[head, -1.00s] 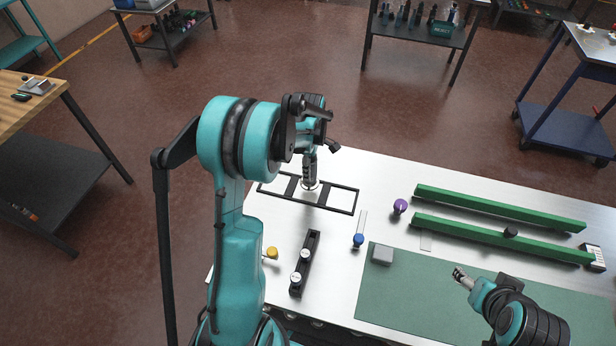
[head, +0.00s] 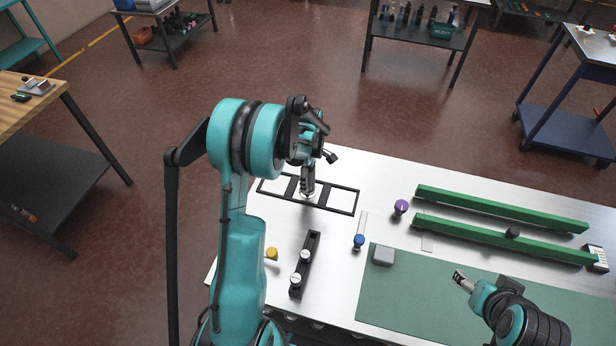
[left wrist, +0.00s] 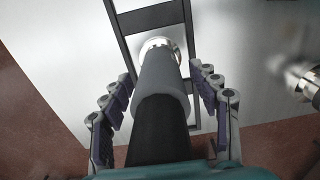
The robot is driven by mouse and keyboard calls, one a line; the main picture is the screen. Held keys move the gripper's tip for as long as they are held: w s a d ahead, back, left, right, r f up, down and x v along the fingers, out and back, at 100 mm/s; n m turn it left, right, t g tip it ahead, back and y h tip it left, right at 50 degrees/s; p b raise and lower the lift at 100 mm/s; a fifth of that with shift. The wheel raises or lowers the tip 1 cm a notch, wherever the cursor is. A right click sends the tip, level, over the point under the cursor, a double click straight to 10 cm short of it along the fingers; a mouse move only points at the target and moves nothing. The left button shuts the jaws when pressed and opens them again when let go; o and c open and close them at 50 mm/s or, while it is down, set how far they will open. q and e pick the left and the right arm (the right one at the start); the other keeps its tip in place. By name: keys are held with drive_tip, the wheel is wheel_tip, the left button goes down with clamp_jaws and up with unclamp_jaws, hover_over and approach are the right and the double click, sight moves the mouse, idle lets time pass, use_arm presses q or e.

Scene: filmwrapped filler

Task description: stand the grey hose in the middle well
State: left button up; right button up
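The grey hose (left wrist: 160,75) stands about upright, its silver end (left wrist: 158,46) low in the middle well of the black three-well frame (head: 333,208). In the left wrist view it runs away from the camera between my fingers, dark near the camera and grey farther off. My left gripper (left wrist: 162,80) is around it, with narrow gaps between the purple pads and the hose. In the head view my left gripper (head: 308,178) is over the frame and hides most of the hose. Whether the silver end touches the table is unclear. My right gripper (head: 461,277) is above the green mat.
A black rack (head: 305,266) with silver knobs stands in front of the frame. Yellow (head: 272,253), blue (head: 358,241) and purple (head: 401,207) knobs, a grey block (head: 383,256) and two green rails (head: 500,207) are also on the table.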

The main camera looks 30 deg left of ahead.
use_arm(q)
drive_tip(key=shift+r, duration=0.1)
drive_tip(key=shift+r, duration=0.3)
wheel_tip(320, 180, up, 12)
drive_tip(key=shift+d+f+p, duration=0.1)
drive_tip(key=shift+f+p, duration=0.15)
drive_tip(key=shift+p, duration=0.9)
drive_tip(key=s+d+r+m+t, duration=0.3)
drive_tip(key=s+d+r+m, duration=0.1)
drive_tip(key=s+d+m, duration=0.3)
drive_tip(key=s+d+r+m+t, duration=0.4)
drive_tip(key=s+d+m, duration=0.4)
drive_tip(key=s+m, duration=0.4)
drive_tip(key=shift+d+m, duration=0.15)
drive_tip(key=shift+m, duration=0.65)
drive_tip(key=shift+r, duration=0.1)
wheel_tip(320, 180, down, 13)
drive_tip(key=b, duration=1.3)
